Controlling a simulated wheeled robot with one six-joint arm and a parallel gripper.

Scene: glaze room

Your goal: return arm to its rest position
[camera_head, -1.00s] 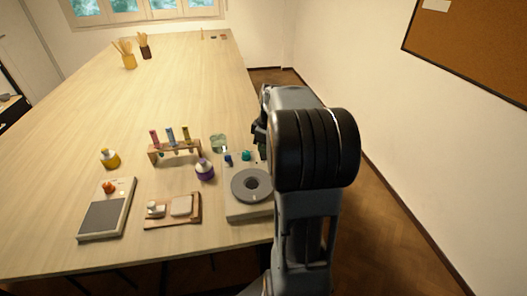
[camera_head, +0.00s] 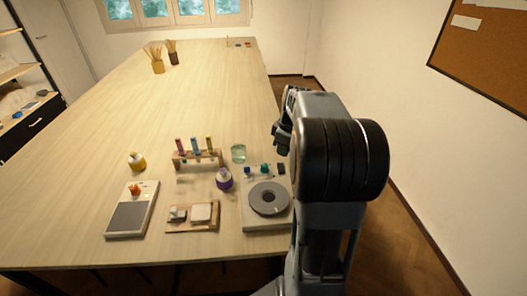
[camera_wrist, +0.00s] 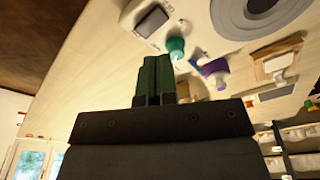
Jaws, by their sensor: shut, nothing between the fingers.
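My gripper (camera_wrist: 158,78) shows in the wrist view with its two green fingers together and nothing between them. In the head view my gripper (camera_head: 281,138) is partly hidden behind my own arm, beside the table's right edge and to the right of the glass beaker. My arm is folded at the right of the picture, apart from the things on the table.
The long wooden table (camera_head: 120,110) holds a test tube rack (camera_head: 198,158), a glass beaker (camera_head: 238,153), a grey round-plated device (camera_head: 268,198), a purple bottle (camera_head: 224,180), a yellow bottle (camera_head: 137,162), a flat scale (camera_head: 131,212) and a wooden tray (camera_head: 193,229). The wall stands right.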

